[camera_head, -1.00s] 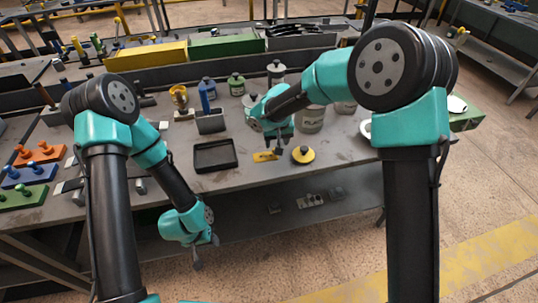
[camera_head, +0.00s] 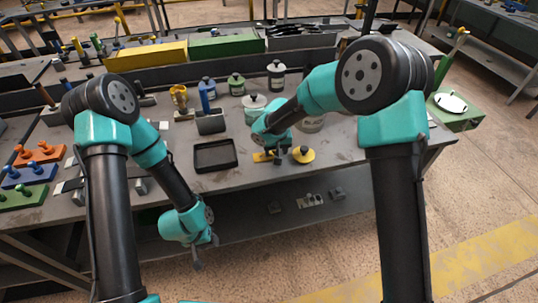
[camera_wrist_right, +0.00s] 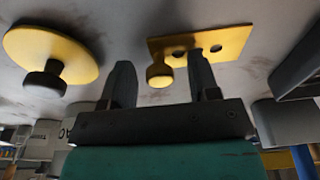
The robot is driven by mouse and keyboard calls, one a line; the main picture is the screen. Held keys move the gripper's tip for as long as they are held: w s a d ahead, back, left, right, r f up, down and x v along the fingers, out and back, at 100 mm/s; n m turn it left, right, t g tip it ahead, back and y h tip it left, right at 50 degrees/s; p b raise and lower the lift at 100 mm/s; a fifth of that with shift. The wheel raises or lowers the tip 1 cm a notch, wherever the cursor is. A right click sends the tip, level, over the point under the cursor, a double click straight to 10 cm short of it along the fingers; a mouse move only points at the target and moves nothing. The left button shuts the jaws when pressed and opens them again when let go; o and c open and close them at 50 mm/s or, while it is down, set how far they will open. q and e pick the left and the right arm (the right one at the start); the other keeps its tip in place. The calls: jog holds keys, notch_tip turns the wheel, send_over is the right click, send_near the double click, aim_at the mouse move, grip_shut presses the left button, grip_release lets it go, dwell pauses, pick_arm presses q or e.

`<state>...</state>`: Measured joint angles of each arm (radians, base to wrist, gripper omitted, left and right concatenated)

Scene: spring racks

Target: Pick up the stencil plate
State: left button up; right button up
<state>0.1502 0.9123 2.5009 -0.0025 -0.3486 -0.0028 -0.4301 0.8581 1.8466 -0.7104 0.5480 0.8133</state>
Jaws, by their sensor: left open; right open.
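The stencil plate looks like a small yellow rectangular plate (camera_head: 261,157) with holes and a round yellow knob, lying on the bench near its front edge. It also shows in the right wrist view (camera_wrist_right: 226,41). My right gripper (camera_head: 276,158) is at the plate, partly covering it in the head view. In the right wrist view the right gripper (camera_wrist_right: 162,72) is open, with the knob between its two fingers; I cannot tell whether they touch it. My left gripper (camera_head: 205,252) is open and empty, hanging low in front of the bench, well away from the plate.
A round yellow disc (camera_head: 303,155) with a dark knob lies close to the right of the plate. A black tray (camera_head: 214,169) lies to its left. Lidded pots (camera_head: 254,103) and a blue bottle (camera_head: 207,88) stand behind.

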jog(key=shift+c, duration=0.3)
jog(key=c, duration=0.8)
jog(key=shift+r, duration=0.1)
jog(key=shift+r, duration=1.75)
jog(key=s, duration=0.5)
jog(key=s+r, duration=0.1)
jog(key=s, duration=1)
jog(key=shift+r, duration=0.15)
